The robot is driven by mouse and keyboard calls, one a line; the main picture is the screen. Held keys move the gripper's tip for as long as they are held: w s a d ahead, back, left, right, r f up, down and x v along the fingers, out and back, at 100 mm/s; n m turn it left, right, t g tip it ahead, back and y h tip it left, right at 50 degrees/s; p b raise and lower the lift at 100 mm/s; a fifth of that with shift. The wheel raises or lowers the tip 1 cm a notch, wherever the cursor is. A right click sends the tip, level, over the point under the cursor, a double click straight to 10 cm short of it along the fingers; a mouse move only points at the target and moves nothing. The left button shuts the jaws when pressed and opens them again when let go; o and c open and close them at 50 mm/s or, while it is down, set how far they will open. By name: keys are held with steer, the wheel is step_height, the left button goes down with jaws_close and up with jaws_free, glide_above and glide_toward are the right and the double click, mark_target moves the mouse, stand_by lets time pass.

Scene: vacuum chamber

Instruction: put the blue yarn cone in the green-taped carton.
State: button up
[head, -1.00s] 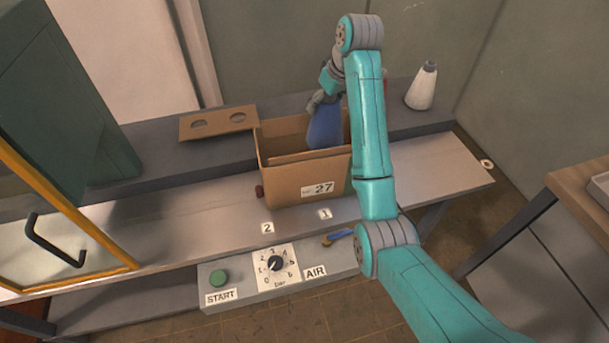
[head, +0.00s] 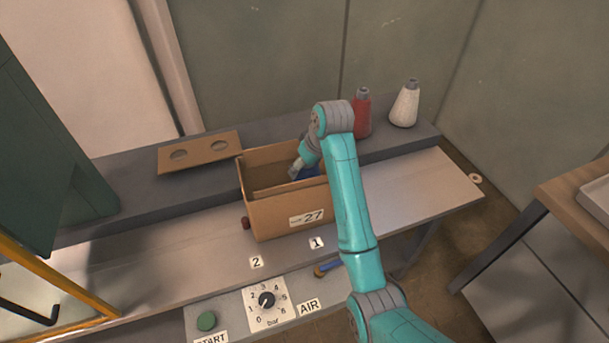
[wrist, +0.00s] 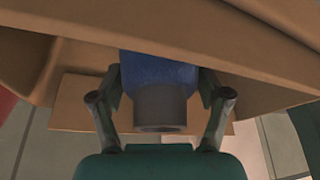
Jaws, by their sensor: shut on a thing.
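The blue yarn cone (head: 309,173) shows only in small part in the head view, inside the open carton (head: 272,221). The carton's front wall and my arm hide the rest. My gripper (head: 298,168) is down at the carton's opening, shut on the cone. In the wrist view the cone's blue yarn (wrist: 160,70) and grey tip stand between the two fingers (wrist: 160,95), with cardboard walls around. The carton carries a "27" label; I see no green tape on its visible sides. The cone's base is hidden, so I cannot tell whether it touches the carton's floor.
A red yarn cone (head: 362,112) and a white yarn cone (head: 405,104) stand on the rear ledge, right of the carton. A cardboard piece with two holes (head: 200,152) lies left. A dial panel (head: 268,302) is in front. The bench right of the carton is clear.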

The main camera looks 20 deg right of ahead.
steer(key=shift+f, duration=1.9)
steer(key=o, duration=1.8)
steer(key=shift+f, duration=0.1)
